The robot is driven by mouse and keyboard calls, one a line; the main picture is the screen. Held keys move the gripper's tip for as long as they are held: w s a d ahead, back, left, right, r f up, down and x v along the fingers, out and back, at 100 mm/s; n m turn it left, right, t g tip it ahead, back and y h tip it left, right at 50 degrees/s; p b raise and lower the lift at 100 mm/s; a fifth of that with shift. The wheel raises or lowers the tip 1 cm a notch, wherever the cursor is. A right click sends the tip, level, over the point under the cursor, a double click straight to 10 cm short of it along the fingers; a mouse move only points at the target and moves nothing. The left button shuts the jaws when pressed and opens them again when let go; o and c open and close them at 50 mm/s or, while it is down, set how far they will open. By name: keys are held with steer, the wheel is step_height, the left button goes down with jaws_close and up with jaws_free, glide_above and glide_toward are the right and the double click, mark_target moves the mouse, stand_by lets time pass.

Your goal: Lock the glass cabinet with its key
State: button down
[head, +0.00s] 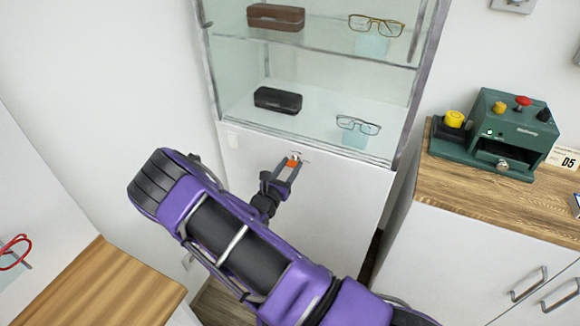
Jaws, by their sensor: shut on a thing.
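The glass cabinet (300,100) stands upright in the middle of the head view, with glass in its upper part and a white panel below. Its small lock (297,154) sits at the top of the white panel, just under the lower shelf. My gripper (291,163) is at the front of this lock, shut on the orange head of the key (293,163). The key's shaft is too small and too covered to tell whether it is inside the lock or only touching it.
Glasses cases (278,100) and spectacles (358,125) lie on the shelves. At right, a green machine (490,135) stands on a wooden-topped counter (530,205). At lower left is another wooden top (100,290), with red-framed glasses (14,252) nearby.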

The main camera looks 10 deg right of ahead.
steer(key=shift+n, duration=0.3)
steer(key=n+p, duration=0.1)
steer(key=n, duration=0.3)
steer(key=shift+a+p, duration=0.1)
steer(key=shift+p, duration=0.25)
steer(key=n+p, duration=0.1)
steer(key=n, duration=0.3)
steer(key=shift+w+f+n, duration=0.1)
steer(key=shift+n, duration=0.2)
steer(key=n, duration=0.4)
steer(key=shift+a+f+p, duration=0.1)
steer(key=shift+p, duration=0.2)
steer(key=shift+f+n, duration=0.1)
steer(key=shift+n, duration=2)
steer(key=shift+c, duration=2)
jaws_free()
